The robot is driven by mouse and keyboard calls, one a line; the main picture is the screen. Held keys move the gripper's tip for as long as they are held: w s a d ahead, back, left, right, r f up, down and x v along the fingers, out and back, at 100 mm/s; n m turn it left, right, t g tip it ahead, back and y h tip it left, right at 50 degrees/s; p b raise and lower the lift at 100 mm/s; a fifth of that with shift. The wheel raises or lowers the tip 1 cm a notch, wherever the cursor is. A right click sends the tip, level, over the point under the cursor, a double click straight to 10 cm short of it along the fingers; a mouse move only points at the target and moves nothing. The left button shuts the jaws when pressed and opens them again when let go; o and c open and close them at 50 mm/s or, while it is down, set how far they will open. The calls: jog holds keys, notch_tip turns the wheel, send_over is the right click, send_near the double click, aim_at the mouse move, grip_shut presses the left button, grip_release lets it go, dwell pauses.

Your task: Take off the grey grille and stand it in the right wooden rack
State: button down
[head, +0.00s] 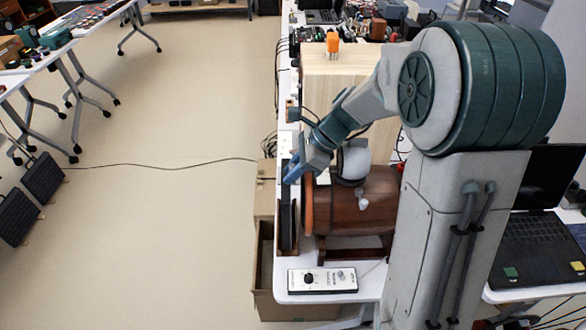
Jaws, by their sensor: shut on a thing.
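My gripper (292,174) is at the left edge of the white table, its blue fingers pointing down. It is shut on the top of a dark grey disc, the grille (287,212), seen nearly edge-on and upright. The brown wooden speaker (365,208) lies to its right on a stand, its orange front ring (308,206) facing left. A narrow gap shows between grille and ring. A brown wooden piece, seemingly a rack (281,238), is around the grille's lower part; whether the grille rests in it I cannot tell. The fingertips' contact is small and partly hidden.
A white control box (322,280) with a black knob lies at the table's front edge. A tall pale wooden box (338,82) with an orange object (333,42) stands behind. An open cardboard box (264,275) is below the left edge. A laptop (545,235) is at right.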

jog(key=shift+f, duration=0.45)
jog(key=c, duration=1.2)
grip_release()
